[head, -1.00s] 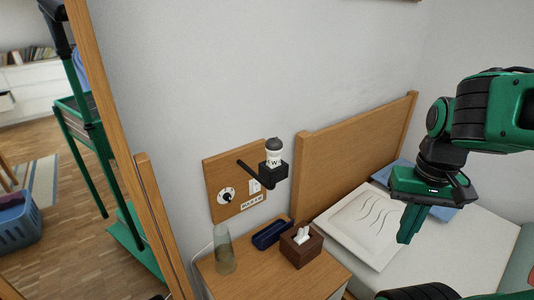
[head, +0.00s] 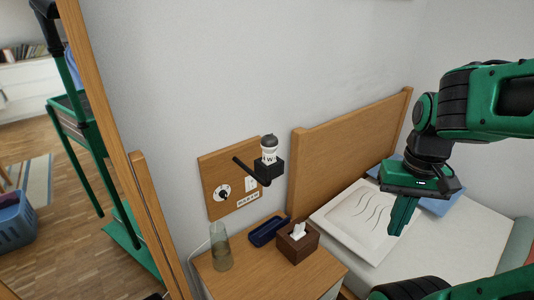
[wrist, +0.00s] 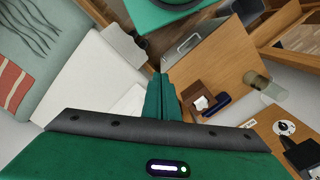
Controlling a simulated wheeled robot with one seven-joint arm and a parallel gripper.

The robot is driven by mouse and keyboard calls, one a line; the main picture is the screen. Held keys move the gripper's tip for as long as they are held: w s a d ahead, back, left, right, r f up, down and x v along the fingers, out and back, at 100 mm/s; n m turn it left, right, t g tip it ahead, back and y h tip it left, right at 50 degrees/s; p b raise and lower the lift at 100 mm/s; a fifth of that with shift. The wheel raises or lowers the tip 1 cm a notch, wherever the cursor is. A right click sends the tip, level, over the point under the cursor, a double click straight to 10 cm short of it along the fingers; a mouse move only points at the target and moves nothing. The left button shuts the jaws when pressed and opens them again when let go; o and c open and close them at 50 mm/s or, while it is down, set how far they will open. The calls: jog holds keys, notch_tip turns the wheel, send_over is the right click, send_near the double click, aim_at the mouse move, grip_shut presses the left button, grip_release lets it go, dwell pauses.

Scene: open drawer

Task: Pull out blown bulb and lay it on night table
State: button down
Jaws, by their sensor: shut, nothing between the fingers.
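The white bulb (head: 269,149) stands upright in a black socket (head: 270,169) on an arm that sticks out from a wooden wall panel (head: 218,174). The night table (head: 240,279) is below the panel; it also shows in the wrist view (wrist: 215,67). My gripper (head: 398,232) is shut and empty. It points down over the bed, well to the right of the bulb and apart from it. In the wrist view my shut green fingers (wrist: 162,98) show at the middle, and the bulb cannot be made out there.
On the night table stand a glass (head: 221,247), a dark blue case (head: 268,231) and a brown tissue box (head: 297,243). The wooden headboard (head: 352,150) and bed with pillow (head: 362,216) are at the right. The table's front part is clear.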

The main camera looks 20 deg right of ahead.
jog(key=c, duration=2.1)
grip_release()
jog(key=shift+s+r, duration=0.15)
jog(key=shift+s, duration=0.1)
jog(key=o, duration=0.5)
jog(key=shift+s+r, duration=0.15)
jog(key=shift+r, duration=0.2)
jog(key=shift+o, duration=1)
jog(key=w+a+r+n, duration=0.2)
jog(key=w+r, duration=0.3)
jog(key=w, duration=0.3)
jog(key=shift+w+a+n, duration=0.15)
jog(key=shift+w+n, duration=0.15)
jog(key=shift+n, duration=0.1)
notch_tip(320, 180, up, 11)
jog(key=n, duration=0.7)
send_over(269, 137)
jog(key=d, duration=0.1)
jog(key=shift+s+r, duration=0.1)
jog(key=shift+r, duration=0.1)
jog(key=shift+w+a+r, duration=0.2)
jog(key=shift+a, duration=0.3)
jog(key=shift+f, duration=0.15)
